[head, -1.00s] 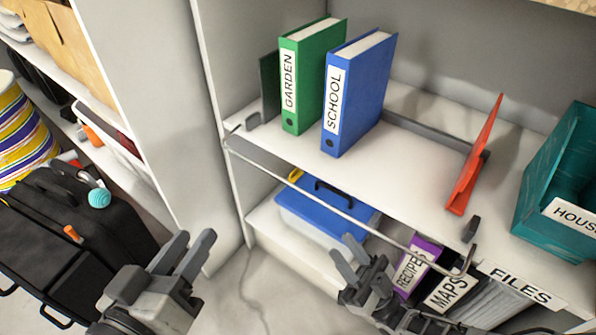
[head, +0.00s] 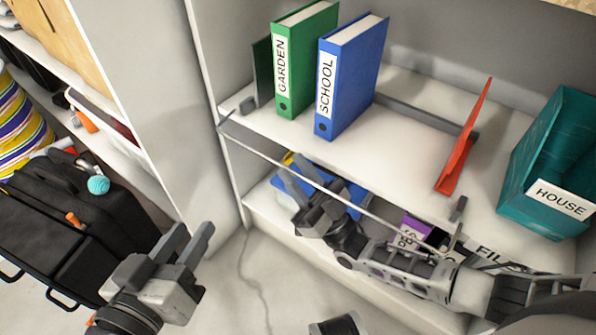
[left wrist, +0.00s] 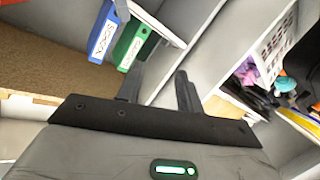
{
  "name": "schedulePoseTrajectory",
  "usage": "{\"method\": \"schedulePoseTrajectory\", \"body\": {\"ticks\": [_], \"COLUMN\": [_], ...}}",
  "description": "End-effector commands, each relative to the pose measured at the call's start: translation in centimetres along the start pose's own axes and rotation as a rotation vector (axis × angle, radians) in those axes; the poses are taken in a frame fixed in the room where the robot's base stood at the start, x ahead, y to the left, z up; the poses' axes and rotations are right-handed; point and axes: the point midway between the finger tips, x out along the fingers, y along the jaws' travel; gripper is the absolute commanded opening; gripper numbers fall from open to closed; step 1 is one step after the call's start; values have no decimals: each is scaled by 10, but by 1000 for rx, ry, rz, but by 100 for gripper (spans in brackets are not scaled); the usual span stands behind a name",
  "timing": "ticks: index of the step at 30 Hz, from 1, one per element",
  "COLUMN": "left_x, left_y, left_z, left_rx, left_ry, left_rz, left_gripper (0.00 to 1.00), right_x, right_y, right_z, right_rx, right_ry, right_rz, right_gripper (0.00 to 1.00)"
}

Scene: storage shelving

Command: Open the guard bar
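The guard bar (head: 258,148) is a thin grey metal rod along the front of the middle shelf, from a pivot at the left post to the right end near an upright hook (head: 457,230). My right gripper (head: 290,172) is at the middle-left of the bar, its fingers apart and overlapping the bar in the head view. I cannot tell if it touches the bar. My right forearm hides part of the lower shelf. My left gripper (head: 190,234) is open and empty, left of the shelf front and away from the bar; its fingers also show in the left wrist view (left wrist: 158,80).
Behind the bar stand a green GARDEN binder (head: 300,70), a blue SCHOOL binder (head: 350,80) and a red bookend (head: 462,145). A teal HOUSE bin (head: 520,200) is at right. Below are a blue-lidded box (head: 352,197) and a purple binder (head: 412,228). A black suitcase (head: 85,225) stands left.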

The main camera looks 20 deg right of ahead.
Motion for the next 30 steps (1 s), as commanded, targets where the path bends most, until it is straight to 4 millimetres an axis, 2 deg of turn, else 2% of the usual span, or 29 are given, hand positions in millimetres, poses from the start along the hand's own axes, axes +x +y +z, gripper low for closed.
{"method": "schedulePoseTrajectory", "body": {"ticks": [4, 7, 8, 12, 16, 21, 28, 30], "left_x": [0, 0, 0, 0, -1, -2, -2, -2], "left_y": [0, 0, 0, 0, 1, -6, -6, -6], "left_z": [0, 0, 0, -1, -10, 2, 3, 3], "left_rx": [1, 0, 0, 0, 28, 71, 72, 72], "left_ry": [0, 0, 0, 1, -2, -49, -49, -48], "left_rz": [-1, -1, -1, -1, -15, -46, -46, -46], "left_gripper": [36, 36, 36, 36, 36, 36, 36, 36], "right_x": [0, 0, 0, 0, 7, 10, 9, 9], "right_y": [0, 0, 0, 0, -2, -1, -1, -1], "right_z": [0, 0, 0, 0, -8, -11, -10, -10], "right_rx": [0, 0, 0, 2, 74, 155, 156, 156], "right_ry": [0, 1, 1, 1, 2, 1, 1, 1], "right_rz": [0, 0, 0, 3, 78, 158, 156, 156], "right_gripper": [29, 1, 0, 0, 0, 0, 0, 24]}}
